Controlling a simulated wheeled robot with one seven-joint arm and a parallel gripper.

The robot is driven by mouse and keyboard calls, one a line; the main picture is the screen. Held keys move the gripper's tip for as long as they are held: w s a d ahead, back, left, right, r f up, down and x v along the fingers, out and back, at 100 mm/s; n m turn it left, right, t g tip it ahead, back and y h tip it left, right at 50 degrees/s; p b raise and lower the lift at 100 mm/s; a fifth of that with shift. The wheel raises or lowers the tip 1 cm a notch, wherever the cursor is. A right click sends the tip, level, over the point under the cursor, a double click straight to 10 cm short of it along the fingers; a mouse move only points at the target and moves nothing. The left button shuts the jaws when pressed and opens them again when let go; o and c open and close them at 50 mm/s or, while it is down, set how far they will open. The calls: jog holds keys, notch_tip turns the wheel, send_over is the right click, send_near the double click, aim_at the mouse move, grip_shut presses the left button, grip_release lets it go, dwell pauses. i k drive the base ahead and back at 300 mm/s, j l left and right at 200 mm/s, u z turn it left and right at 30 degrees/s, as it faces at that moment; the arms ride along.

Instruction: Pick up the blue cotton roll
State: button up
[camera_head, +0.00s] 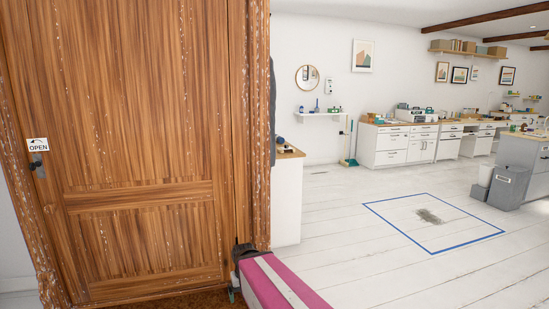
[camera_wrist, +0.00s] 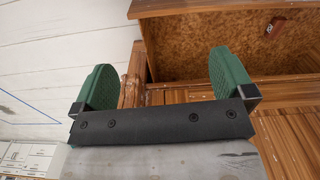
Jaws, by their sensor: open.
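My gripper (camera_wrist: 163,72) shows in the wrist view with its two green fingers wide apart and nothing between them. In the head view my pink and white arm reaches up from the bottom edge to the foot of the wooden door frame, and the gripper end is mostly hidden there. I cannot make out a blue cotton roll in either view. Small items on the far counters are too small to tell apart.
A wooden door (camera_head: 135,150) with an OPEN sign (camera_head: 38,145) fills the left side, close by. A white cabinet (camera_head: 287,200) stands just past its frame. White drawers (camera_head: 392,150) line the back; a grey bin (camera_head: 508,188) stands right.

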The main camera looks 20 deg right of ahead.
aim_at(280, 140)
jog(key=i+l+z, duration=0.1)
jog(key=z, duration=1.4)
jog(key=i+z, duration=0.2)
jog(key=i, duration=4.6)
jog(key=i+u, duration=0.3)
jog(key=i, duration=0.15)
jog(key=i+l+u, duration=0.3)
jog(key=i, duration=0.15)
jog(key=i+l+u, duration=0.3)
jog(key=i, duration=0.15)
jog(key=j+u, duration=0.1)
jog(key=u, duration=1.9)
